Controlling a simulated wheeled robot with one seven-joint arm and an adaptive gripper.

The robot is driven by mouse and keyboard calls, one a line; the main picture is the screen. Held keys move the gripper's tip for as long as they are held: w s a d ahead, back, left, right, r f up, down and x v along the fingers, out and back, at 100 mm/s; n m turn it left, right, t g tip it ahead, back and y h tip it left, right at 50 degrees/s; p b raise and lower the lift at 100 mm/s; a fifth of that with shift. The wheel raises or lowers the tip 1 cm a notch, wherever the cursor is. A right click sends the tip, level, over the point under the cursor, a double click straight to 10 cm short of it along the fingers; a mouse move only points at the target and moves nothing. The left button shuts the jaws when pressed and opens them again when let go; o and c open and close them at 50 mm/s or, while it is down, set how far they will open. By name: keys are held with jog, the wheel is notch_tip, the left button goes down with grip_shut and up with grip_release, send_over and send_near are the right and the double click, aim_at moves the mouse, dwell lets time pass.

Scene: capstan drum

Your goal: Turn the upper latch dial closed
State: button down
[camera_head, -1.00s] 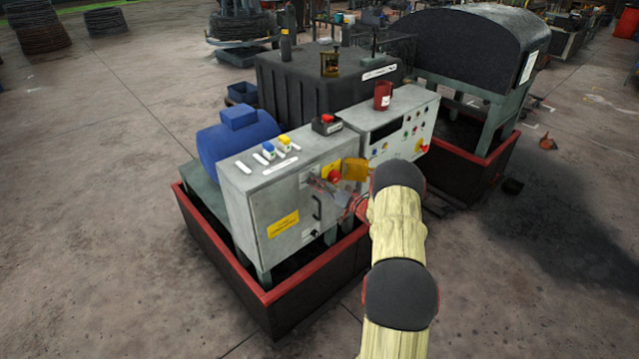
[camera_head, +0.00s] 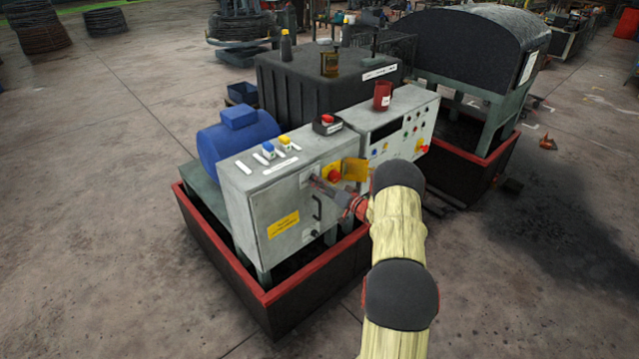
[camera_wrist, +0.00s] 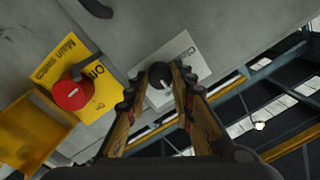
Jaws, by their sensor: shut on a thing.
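The upper latch dial (camera_wrist: 161,73) is a small black round knob with a short pale mark, on the grey cabinet's front, in the wrist view.
A red main switch knob (camera_wrist: 72,94) on a yellow plate sits left of the dial, with an open yellow cover (camera_wrist: 32,128) beside it. A black door handle (camera_head: 317,207) is below my gripper. A red-edged tray (camera_head: 268,294) surrounds the cabinet's foot.

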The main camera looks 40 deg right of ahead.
jog(key=n+b, duration=0.3)
jog(key=n, duration=0.1)
jog(key=n+b, duration=0.3)
jog(key=n, duration=0.1)
jog(key=shift+a+n, duration=0.1)
jog(key=shift+n, duration=0.2)
jog(key=shift+a+n+g+h+b, duration=0.1)
jog(key=shift+n+g+h+b, duration=0.15)
jog(key=shift+n+b, duration=1.8)
jog(key=shift+n+g+h+b, duration=0.15)
jog(key=shift+n+h+b, duration=0.2)
jog(key=shift+n+b, duration=1.65)
jog(key=shift+n, duration=0.35)
jog(key=c, duration=1.6)
grip_release()
jog(key=shift+o, duration=0.5)
